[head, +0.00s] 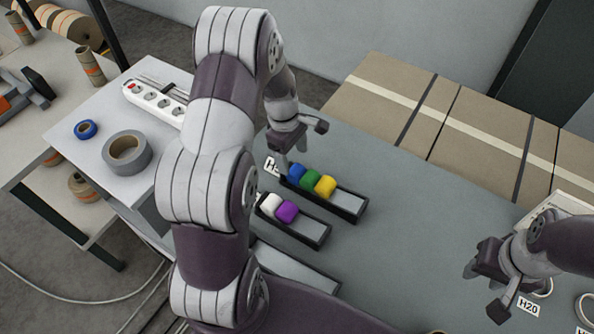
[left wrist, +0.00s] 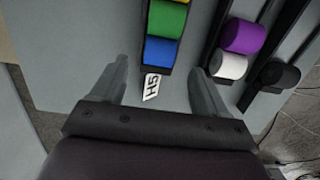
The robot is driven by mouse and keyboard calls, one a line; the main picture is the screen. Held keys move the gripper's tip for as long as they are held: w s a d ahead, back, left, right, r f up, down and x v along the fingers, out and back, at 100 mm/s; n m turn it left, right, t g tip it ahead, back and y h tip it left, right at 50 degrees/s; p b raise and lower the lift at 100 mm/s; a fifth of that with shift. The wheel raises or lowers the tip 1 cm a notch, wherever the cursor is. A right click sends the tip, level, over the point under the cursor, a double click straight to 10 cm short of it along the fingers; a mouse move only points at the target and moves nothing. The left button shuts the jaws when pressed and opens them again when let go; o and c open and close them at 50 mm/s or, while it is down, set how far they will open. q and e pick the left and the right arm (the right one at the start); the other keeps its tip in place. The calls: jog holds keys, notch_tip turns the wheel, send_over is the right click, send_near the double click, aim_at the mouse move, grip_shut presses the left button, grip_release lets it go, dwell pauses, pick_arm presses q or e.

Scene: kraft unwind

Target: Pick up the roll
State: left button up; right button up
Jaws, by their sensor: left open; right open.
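Blue (head: 296,173), green (head: 310,178) and yellow (head: 325,186) rolls sit in a row in the far dark tray (head: 350,203). A white roll (head: 271,204) and a purple roll (head: 287,211) sit in the nearer tray (head: 312,232). My left gripper (head: 290,155) is open and empty, above the table by the blue end of the far row. In the left wrist view its fingers (left wrist: 160,88) stand apart, with the blue roll (left wrist: 161,53) beyond them. A black roll (left wrist: 280,75) shows there at the right. My right gripper (head: 483,290) is open and empty at the lower right.
A tag marked H5 (left wrist: 152,87) lies at the row's end. A white side table (head: 110,170) holds grey tape (head: 127,152), blue tape (head: 86,129) and a power strip (head: 155,102). Cartons (head: 400,100) stand behind. The grey table's middle (head: 420,210) is clear.

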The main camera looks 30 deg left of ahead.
aim_at(296, 169)
pick_arm(q)
jog(key=f, duration=0.2)
jog(key=d+f+p, duration=0.1)
jog(key=f, duration=0.1)
jog(key=shift+s+f, duration=0.1)
jog(key=shift+f, duration=0.3)
jog(key=c, duration=1.1)
jog(key=shift+r, duration=0.15)
jog(key=shift+c, duration=0.2)
